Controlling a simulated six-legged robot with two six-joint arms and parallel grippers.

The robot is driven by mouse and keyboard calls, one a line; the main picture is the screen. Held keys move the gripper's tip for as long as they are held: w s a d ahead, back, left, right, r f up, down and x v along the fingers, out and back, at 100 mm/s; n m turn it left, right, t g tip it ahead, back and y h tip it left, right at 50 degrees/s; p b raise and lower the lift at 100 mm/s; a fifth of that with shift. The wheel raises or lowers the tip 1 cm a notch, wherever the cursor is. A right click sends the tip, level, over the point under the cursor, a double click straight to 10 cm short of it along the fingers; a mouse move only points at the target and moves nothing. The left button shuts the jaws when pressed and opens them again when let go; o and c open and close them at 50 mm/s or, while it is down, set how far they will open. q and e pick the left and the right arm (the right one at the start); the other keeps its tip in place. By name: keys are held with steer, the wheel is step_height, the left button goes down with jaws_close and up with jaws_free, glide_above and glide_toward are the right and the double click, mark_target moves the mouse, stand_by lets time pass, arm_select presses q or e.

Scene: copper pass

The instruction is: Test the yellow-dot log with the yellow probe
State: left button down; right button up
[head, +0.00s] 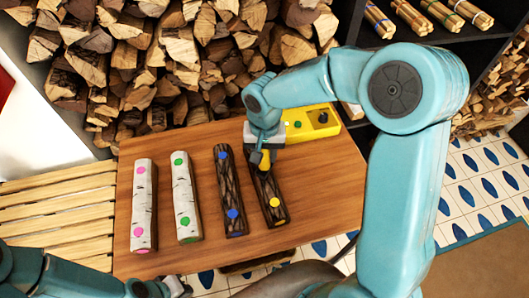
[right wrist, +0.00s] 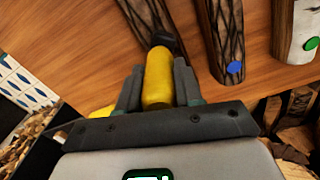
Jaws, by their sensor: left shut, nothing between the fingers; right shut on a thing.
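The yellow-dot log (head: 268,187) is dark-barked and lies on the wooden table, rightmost of the row; its yellow dot (head: 274,202) shows at the near end. My right gripper (head: 262,157) is over the log's far part, shut on the yellow probe (right wrist: 158,78). The probe's dark tip (right wrist: 164,41) points at the log (right wrist: 147,15) in the right wrist view; I cannot tell whether it touches. The log's far end is hidden behind the gripper. My left gripper (head: 174,286) is shut and empty at the table's near left edge.
Blue-dot (head: 231,185), green-dot (head: 186,200) and pink-dot (head: 144,210) logs lie to the left. A yellow holder (head: 310,133) stands behind my right gripper. Stacked firewood (head: 160,60) backs the table (head: 325,190). The table's right side is clear. A slatted bench (head: 60,210) is at left.

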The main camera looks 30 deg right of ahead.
stand_by(0.5)
steer(key=shift+r+p, duration=0.45)
steer(key=shift+r, duration=0.05)
steer(key=shift+r+p, duration=1.9)
steer(key=shift+r, duration=1.1)
steer(key=shift+w+f, duration=0.1)
steer(key=shift+s, duration=0.2)
